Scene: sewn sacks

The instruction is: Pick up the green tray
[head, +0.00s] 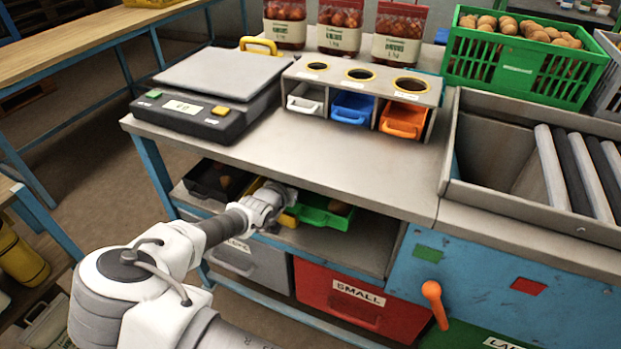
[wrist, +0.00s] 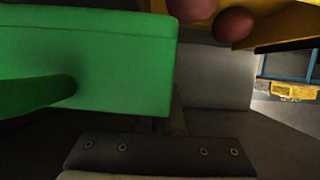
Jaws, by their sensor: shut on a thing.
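The green tray (head: 322,213) sits on the shelf under the bench top, with a brown round item in it. It fills the upper left of the wrist view (wrist: 90,60), where its smooth front and a handle-like green part show. My gripper (head: 284,208) is at the tray's left front and appears shut on it. The fingertips and the exact grip are hidden. A yellow tray (head: 290,218) is close beside the green one, partly behind my gripper; it also shows in the wrist view (wrist: 275,22), near two brown round items.
A black tray (head: 208,181) is left on the same shelf. The bench top (head: 330,150) hangs over the shelf. A red bin marked SMALL (head: 345,305) and a grey bin (head: 250,265) are below.

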